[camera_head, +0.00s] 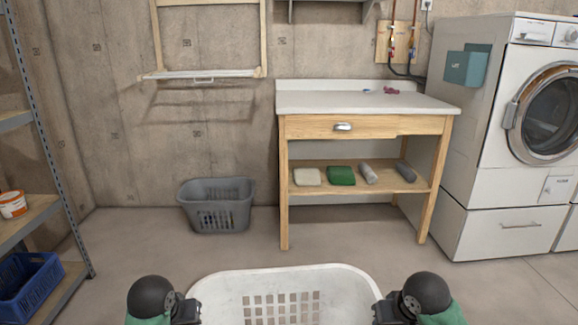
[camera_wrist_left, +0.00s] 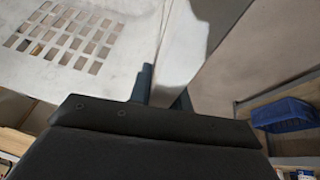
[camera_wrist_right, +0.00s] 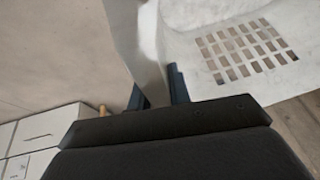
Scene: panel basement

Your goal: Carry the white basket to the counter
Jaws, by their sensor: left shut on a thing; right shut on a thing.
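The white basket (camera_head: 340,274) is at the bottom middle of the head view, held between my two grippers. Its slotted wall shows in the left wrist view (camera_wrist_left: 120,50) and the right wrist view (camera_wrist_right: 205,75). My left gripper (camera_wrist_left: 162,90) is shut on the basket's rim at its left end. My right gripper (camera_wrist_right: 158,90) is shut on the rim at its right end. The counter (camera_head: 350,100) is a white top on a wooden frame with a drawer, ahead and slightly right, beyond the basket. The lower part of the basket is out of the head view.
Small pink and blue items (camera_head: 390,91) lie at the counter's back. Rolled cloths (camera_head: 341,176) lie on its lower shelf. A grey basket (camera_head: 217,205) stands on the floor left of it. A washer (camera_head: 510,130) stands right, metal shelving (camera_head: 45,205) left. Floor between basket and counter is clear.

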